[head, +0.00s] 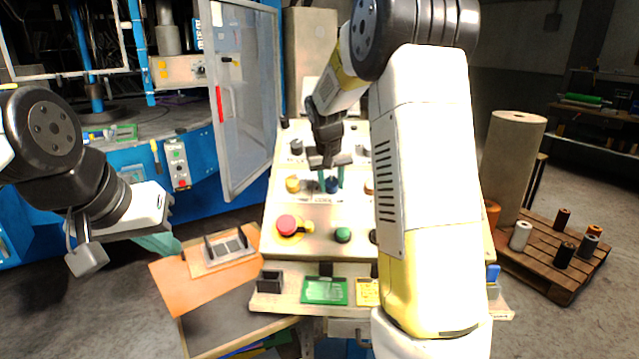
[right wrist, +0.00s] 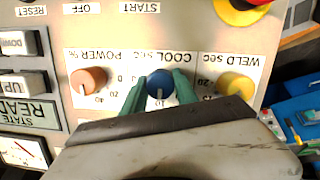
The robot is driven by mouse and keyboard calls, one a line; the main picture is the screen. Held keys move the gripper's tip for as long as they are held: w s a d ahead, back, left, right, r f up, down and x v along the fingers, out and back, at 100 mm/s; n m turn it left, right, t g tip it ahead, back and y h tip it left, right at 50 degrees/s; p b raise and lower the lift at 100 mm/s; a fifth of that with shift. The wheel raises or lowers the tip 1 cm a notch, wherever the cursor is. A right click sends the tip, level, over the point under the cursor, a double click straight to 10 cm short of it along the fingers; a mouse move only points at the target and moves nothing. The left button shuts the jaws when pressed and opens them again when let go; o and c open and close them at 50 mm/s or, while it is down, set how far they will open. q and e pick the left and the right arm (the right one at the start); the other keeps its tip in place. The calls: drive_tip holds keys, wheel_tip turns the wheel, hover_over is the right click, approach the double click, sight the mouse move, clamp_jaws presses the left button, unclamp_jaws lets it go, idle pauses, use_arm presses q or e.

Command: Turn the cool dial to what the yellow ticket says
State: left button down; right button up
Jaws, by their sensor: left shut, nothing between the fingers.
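The blue cool dial (right wrist: 160,84) sits between the orange power dial (right wrist: 89,80) and the yellow weld dial (right wrist: 236,85) in the right wrist view, where the panel appears upside down. My right gripper (right wrist: 161,88) has one green finger on each side of the cool dial; whether they press on it is unclear. The dial's pale mark seems to point toward the 10. In the head view the cool dial (head: 332,185) is small between the fingertips. The yellow ticket (head: 367,292) lies on the front ledge, its writing too small to read. My left gripper (head: 168,244) is shut and empty at the left.
A red emergency button (head: 287,225) and a green button (head: 343,235) are below the dials. A green card (head: 324,291) lies beside the ticket. The clear door (head: 243,100) stands left of the panel. My right arm hides the panel's right part.

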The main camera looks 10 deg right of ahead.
clamp_jaws()
drive_tip(key=shift+m, duration=0.3)
drive_tip(key=m, duration=0.3)
drive_tip(key=shift+y, duration=0.4)
drive_tip(key=shift+m+t+y, duration=0.3)
drive_tip(key=shift+m+y, duration=0.1)
drive_tip(key=shift+m, duration=1.9)
drive_tip(key=o, duration=1)
unclamp_jaws()
drive_tip(key=shift+o, duration=0.2)
drive_tip(key=shift+r, duration=0.15)
